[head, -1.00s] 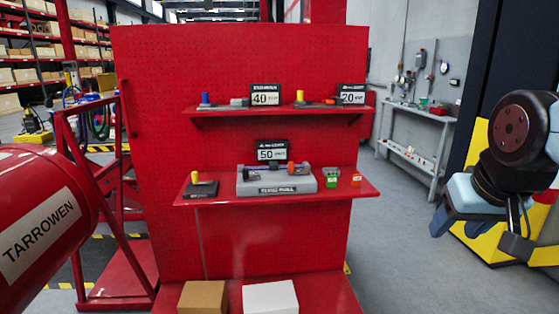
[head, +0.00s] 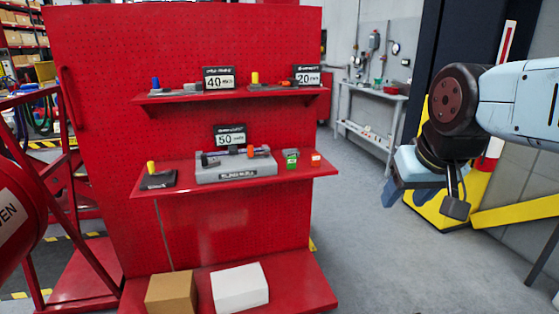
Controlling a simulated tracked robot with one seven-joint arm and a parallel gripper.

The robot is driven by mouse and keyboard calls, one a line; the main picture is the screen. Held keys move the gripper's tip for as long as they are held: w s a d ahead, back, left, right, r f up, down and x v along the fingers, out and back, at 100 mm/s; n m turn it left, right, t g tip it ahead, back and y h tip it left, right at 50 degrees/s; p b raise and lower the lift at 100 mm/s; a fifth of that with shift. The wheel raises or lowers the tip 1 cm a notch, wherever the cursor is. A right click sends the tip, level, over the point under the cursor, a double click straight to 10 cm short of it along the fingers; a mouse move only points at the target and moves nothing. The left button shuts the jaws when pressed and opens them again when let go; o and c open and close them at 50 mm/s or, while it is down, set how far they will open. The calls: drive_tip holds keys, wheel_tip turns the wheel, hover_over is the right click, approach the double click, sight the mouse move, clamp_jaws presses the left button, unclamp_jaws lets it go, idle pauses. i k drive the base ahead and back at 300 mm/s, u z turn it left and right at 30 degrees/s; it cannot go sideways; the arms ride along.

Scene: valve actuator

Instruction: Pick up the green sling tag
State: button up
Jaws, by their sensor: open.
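A small green tag (head: 291,160) stands near the right end of the middle red shelf (head: 240,184), in the head view. A small orange tag (head: 315,159) is just to its right. My gripper (head: 388,196) is open and empty in the air at the right. It is well apart from the green tag and a little lower in the picture. My arm reaches in from the right edge.
A grey block (head: 235,174) with a part on it sits left of the green tag. A black stand with a yellow knob (head: 152,168) is at the shelf's left. White (head: 240,289) and brown (head: 172,294) boxes sit below.

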sight(291, 161)
drive_tip(key=z, duration=0.1)
drive_tip(key=k, duration=0.5)
drive_tip(key=u, duration=0.8)
drive_tip(key=i, duration=0.95)
drive_tip(key=u, duration=0.55)
drive_tip(key=i, duration=0.55)
drive_tip(key=z, duration=0.35)
